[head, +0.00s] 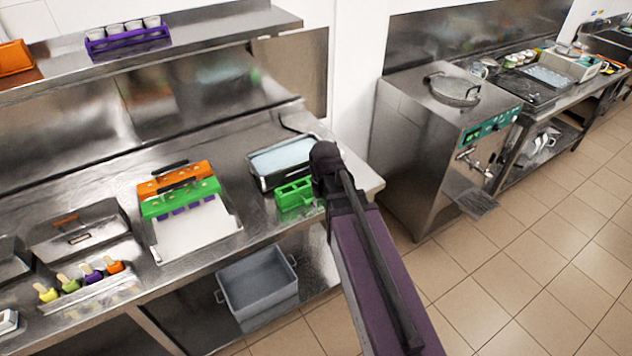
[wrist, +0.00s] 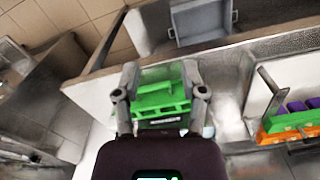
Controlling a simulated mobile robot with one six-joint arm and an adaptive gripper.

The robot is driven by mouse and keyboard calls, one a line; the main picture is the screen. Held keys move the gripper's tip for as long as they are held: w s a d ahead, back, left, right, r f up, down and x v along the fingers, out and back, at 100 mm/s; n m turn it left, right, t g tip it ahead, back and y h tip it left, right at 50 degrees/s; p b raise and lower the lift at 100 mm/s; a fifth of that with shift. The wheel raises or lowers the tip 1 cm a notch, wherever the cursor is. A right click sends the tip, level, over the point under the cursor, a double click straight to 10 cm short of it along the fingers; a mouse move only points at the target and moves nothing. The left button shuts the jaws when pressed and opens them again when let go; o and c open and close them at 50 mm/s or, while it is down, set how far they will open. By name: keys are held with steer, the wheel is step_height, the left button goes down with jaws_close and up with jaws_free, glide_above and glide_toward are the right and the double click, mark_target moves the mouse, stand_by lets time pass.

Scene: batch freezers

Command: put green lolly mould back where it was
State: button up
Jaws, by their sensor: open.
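A green lolly mould (head: 295,194) sits on the steel counter near its front edge, in front of a shallow pan. It also shows in the wrist view (wrist: 161,104), between the two fingers of my open gripper (wrist: 160,88). The fingers stand on either side of it; I cannot tell whether they touch it. In the head view my arm hides most of the gripper. A second green mould (head: 182,198) lies on a white tray (head: 195,230) to the left, beside an orange mould (head: 176,180), with purple pieces under its edge.
The shallow pan (head: 285,160) stands behind the green mould. A grey bin (head: 258,285) is on the lower shelf. Coloured lollies (head: 90,273) stand at the left. A purple rack (head: 127,36) and an orange mould (head: 15,58) are on the upper shelf. A steel machine (head: 425,150) stands right.

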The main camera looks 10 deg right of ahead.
steer(key=shift+m, duration=0.4)
steer(key=s, duration=0.6)
stand_by(1.7)
